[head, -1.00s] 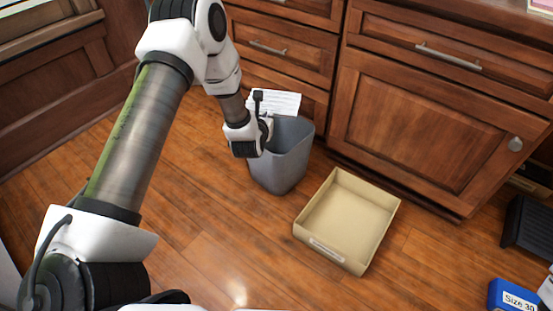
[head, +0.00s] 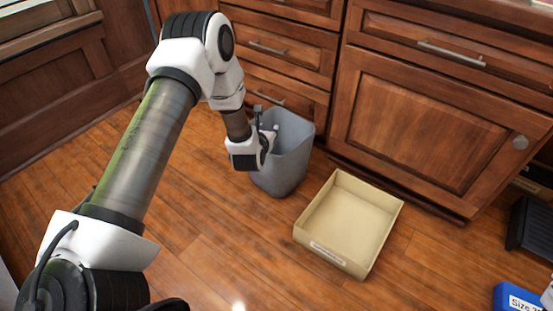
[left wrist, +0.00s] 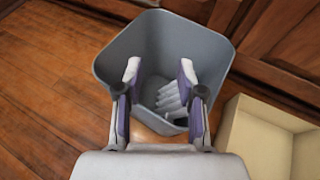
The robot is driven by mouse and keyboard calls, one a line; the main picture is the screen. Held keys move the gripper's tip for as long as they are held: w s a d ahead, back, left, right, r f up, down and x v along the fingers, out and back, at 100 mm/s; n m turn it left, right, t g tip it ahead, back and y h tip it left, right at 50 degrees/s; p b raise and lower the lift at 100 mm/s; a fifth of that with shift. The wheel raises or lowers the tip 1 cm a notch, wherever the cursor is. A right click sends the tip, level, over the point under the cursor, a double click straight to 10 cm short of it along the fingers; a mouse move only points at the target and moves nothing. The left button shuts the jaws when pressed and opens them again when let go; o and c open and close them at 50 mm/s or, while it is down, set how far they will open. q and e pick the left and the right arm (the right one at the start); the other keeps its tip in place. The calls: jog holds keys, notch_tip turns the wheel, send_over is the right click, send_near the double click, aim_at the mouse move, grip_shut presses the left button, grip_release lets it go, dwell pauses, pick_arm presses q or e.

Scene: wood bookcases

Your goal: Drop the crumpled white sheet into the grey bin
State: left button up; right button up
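The grey bin (head: 283,165) stands upright on the wood floor in front of the drawers. My left gripper (head: 268,133) is at the bin's left rim, its fingers over the opening. In the left wrist view the two fingers (left wrist: 160,78) are wide apart with nothing between them, above the bin (left wrist: 112,55). A white, ribbed or folded shape (left wrist: 172,98), which looks like the crumpled sheet, lies low inside the bin, partly hidden by the right finger. The head view does not show the sheet. My right gripper is in neither view.
An open tan box (head: 335,255) stands on the floor right of the bin, close to it. Wood drawers and a cabinet (head: 440,120) rise behind. A blue box (head: 515,298) is at the lower right. The floor left of the bin is clear.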

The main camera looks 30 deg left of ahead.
pick_arm(q)
jog(key=v, duration=1.2)
jog(key=s+d+f+n+g+h+p, duration=0.2)
jog(key=s+d+f+n+g+p, duration=0.15)
jog(key=s+n, duration=0.65)
jog(key=s+d+f+n+g+h+p, duration=0.1)
jog(key=s+d+f+n+g+p, duration=0.3)
jog(key=s+n, duration=0.65)
jog(key=s+d+f+n+g+h+p, duration=0.2)
jog(key=s+d+f+n+g, duration=0.25)
jog(key=s+n, duration=0.6)
notch_tip(320, 180, up, 39)
jog(key=w+n+p, duration=0.1)
jog(key=w+p, duration=0.2)
jog(key=p, duration=3.5)
notch_tip(320, 180, down, 18)
jog(key=b, duration=1.8)
jog(key=shift+d+g, duration=0.3)
jog(key=shift+d, duration=0.05)
